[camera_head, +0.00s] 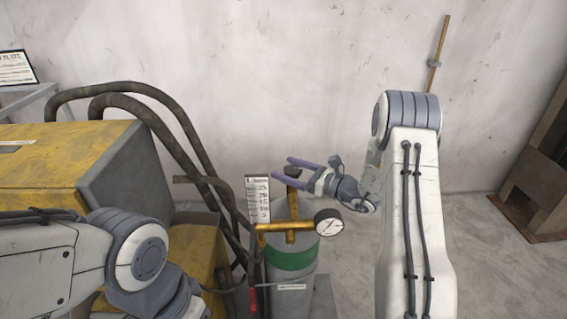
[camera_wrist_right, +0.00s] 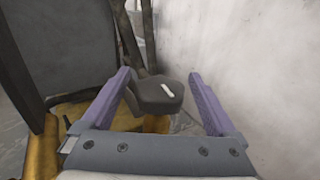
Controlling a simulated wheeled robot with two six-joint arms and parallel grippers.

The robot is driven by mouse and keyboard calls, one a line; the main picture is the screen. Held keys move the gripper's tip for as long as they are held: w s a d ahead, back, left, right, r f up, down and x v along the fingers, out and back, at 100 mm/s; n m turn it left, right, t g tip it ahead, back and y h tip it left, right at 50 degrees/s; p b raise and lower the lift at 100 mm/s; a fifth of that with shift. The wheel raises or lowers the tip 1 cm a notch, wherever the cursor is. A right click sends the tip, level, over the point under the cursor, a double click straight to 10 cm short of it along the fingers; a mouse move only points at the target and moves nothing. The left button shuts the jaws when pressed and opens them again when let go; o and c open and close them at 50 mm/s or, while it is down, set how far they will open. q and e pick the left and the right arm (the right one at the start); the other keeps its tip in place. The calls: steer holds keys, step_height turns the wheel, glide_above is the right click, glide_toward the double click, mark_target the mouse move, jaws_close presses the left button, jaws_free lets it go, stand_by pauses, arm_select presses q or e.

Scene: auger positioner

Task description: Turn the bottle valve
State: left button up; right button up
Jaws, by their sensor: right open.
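The bottle (camera_head: 290,282) is a grey cylinder with a green band, standing upright at the lower middle of the head view. Brass fittings and a round white gauge (camera_head: 328,223) sit at its top. The valve knob (camera_head: 292,171) is small and dark, above the brass stem. In the right wrist view the valve knob (camera_wrist_right: 158,95) is dark grey with a white mark. My right gripper (camera_head: 287,170) is open, its purple fingers reaching left on either side of the knob; contact cannot be told. The gripper (camera_wrist_right: 160,76) also shows in the wrist view. My left gripper is hidden below the head view's edge.
A yellow and grey machine (camera_head: 75,165) stands at the left, with thick dark hoses (camera_head: 165,105) curving down beside the bottle. A white scale plate (camera_head: 258,200) stands by the bottle's left. The wall (camera_head: 300,70) is behind; floor (camera_head: 500,275) at the right is clear.

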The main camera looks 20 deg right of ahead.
steer(key=shift+x, duration=0.9)
steer(key=c, duration=1.4)
steer(key=shift+o, duration=0.2)
steer(key=shift+s+a+f+n+g+y+b, duration=0.25)
steer(key=shift+n+g+y+b, duration=0.4)
steer(key=shift+n+g+y, duration=0.75)
steer(key=shift+s+a+r+n+g+y+b, duration=0.1)
steer(key=shift+s+r+n+g+y+b, duration=0.15)
steer(key=shift+n+g+y+b, duration=0.85)
steer(key=shift+s+a+f+n+g+y+b, duration=0.15)
steer(key=shift+s+n+g+y, duration=0.3)
steer(key=shift+n+g, duration=1.45)
steer(key=shift+m+g, duration=0.5)
steer(key=shift+g, duration=0.3)
steer(key=o, duration=1.4)
steer(key=shift+c, duration=0.2)
